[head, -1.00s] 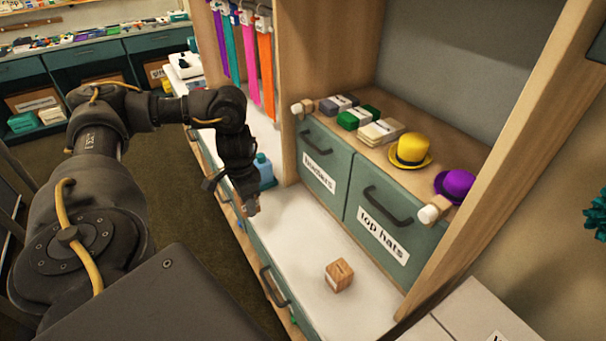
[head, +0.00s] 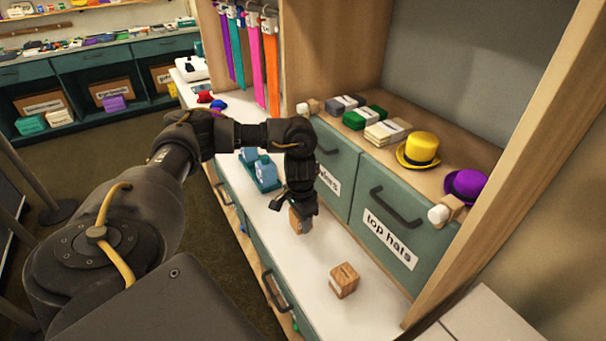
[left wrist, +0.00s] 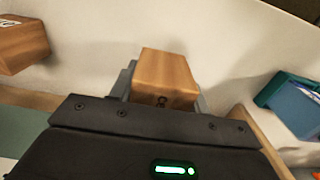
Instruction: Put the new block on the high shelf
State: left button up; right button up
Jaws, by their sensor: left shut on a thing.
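My left gripper (head: 302,206) is shut on a wooden block (head: 299,222) above the white counter (head: 270,233). The held block also shows in the left wrist view (left wrist: 166,78), between the fingers, with dark marks on one face. A second wooden block (head: 344,280) sits on the counter, to the right and nearer; it also shows at the upper left of the left wrist view (left wrist: 22,46). The shelf (head: 432,173) above the teal drawers carries hats and card packs. Which block is the new one I cannot tell. My right gripper is not in view.
A yellow top hat (head: 419,149), a purple hat (head: 465,185) and several card packs (head: 388,132) stand on the shelf. A teal tray with blue items (head: 262,172) is on the counter behind my gripper. Coloured ribbons (head: 252,58) hang at the back. Upright wooden panels flank the shelf.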

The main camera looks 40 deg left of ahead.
pick_arm(q)
jog(key=f, duration=0.2)
jog(key=f+b, duration=0.1)
jog(key=shift+w+d+f, duration=0.2)
jog(key=shift+d+f, duration=0.05)
jog(key=shift+d, duration=0.05)
jog(key=shift+f, duration=0.25)
jog(key=shift+f, duration=0.15)
jog(key=o, duration=1)
notch_tip(320, 180, up, 12)
jog(key=p, duration=0.3)
jog(key=shift+r, duration=0.2)
